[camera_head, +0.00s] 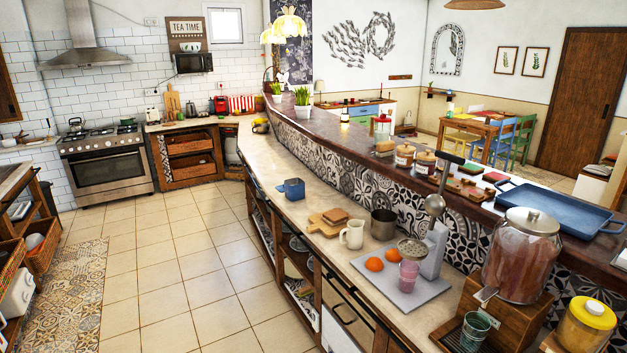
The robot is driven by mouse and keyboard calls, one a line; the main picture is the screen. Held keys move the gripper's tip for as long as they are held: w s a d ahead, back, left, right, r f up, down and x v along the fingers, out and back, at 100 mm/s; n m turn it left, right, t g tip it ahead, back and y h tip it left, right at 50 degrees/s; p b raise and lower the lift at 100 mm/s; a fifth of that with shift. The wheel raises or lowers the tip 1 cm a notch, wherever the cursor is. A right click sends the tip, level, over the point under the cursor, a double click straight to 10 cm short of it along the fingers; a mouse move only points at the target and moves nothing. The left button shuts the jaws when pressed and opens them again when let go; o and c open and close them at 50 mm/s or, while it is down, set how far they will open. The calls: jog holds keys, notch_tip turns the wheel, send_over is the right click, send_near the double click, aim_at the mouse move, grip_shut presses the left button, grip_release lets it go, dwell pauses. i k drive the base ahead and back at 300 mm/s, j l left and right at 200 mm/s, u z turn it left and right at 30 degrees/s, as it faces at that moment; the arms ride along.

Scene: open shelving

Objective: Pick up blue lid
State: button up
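I cannot make out a thing that is clearly a blue lid. A small blue box-like container (294,189) stands on the lower counter near the middle of the view. It is too small to tell whether a separate lid is on it. A large blue rectangular tray (557,208) lies on the raised bar top at the right. My gripper is not in view.
The lower counter (268,165) also holds wooden boards (325,225), a white pitcher (352,234), a juicer (433,245), oranges (374,264) and a large drink dispenser (522,260). A yellow-topped jar (583,325) is at the lower right. The tiled floor (185,260) left of the counter is clear.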

aim_at(295, 187)
jog(key=i+j+u, duration=0.45)
jog(key=i, duration=0.35)
jog(key=i+u, duration=0.4)
jog(key=i, duration=2.2)
jog(key=i+z, duration=0.15)
jog(key=i, duration=0.45)
jog(key=i+j+z, duration=0.15)
jog(key=i, duration=0.5)
